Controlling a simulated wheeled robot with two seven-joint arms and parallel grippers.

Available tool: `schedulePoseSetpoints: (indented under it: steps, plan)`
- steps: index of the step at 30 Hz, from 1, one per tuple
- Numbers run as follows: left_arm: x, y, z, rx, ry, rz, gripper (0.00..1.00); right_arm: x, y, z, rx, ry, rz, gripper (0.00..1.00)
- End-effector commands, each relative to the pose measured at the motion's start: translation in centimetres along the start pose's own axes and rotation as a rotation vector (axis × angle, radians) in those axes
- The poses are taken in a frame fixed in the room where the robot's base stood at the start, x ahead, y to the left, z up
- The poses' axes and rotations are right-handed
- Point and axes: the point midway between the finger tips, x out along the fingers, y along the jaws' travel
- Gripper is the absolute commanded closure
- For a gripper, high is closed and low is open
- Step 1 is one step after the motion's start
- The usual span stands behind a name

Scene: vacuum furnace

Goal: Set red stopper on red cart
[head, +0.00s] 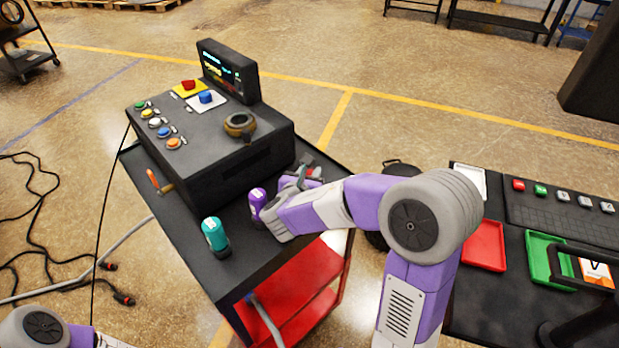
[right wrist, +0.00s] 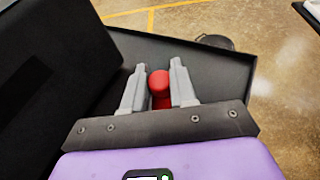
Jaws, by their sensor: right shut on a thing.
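The red cart (head: 253,268) has a dark top and a red lower body, and stands in the middle of the head view. My right gripper (head: 308,174) is over the cart's right part, close to the black control box. In the right wrist view its two grey fingers (right wrist: 158,86) are shut on the red stopper (right wrist: 159,83), which has a rounded red top. Its lower end is hidden, and I cannot tell whether it touches the cart top. In the head view my gripper mostly covers it. My left gripper is out of view.
A purple stopper (head: 258,203) and a teal stopper (head: 215,236) stand on the cart. The control box (head: 215,150) fills its back. Another table with a red tray (head: 484,246) and a green tray (head: 541,262) is on the right. Cables lie at left.

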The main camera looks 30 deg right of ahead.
Motion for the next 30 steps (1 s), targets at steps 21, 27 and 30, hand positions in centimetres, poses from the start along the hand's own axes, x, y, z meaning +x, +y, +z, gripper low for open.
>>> schedulePoseSetpoints:
  steps: [21,27,30]
  plan:
    - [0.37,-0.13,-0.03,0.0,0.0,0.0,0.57,0.24,0.01,-0.64,0.001,-0.001,0.001,0.47]
    - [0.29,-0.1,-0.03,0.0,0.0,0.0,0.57,0.21,0.01,-0.56,0.001,-0.001,0.001,0.47]
    - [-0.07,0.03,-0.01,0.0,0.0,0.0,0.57,-0.09,0.05,-0.22,0.001,-0.001,0.002,0.47]
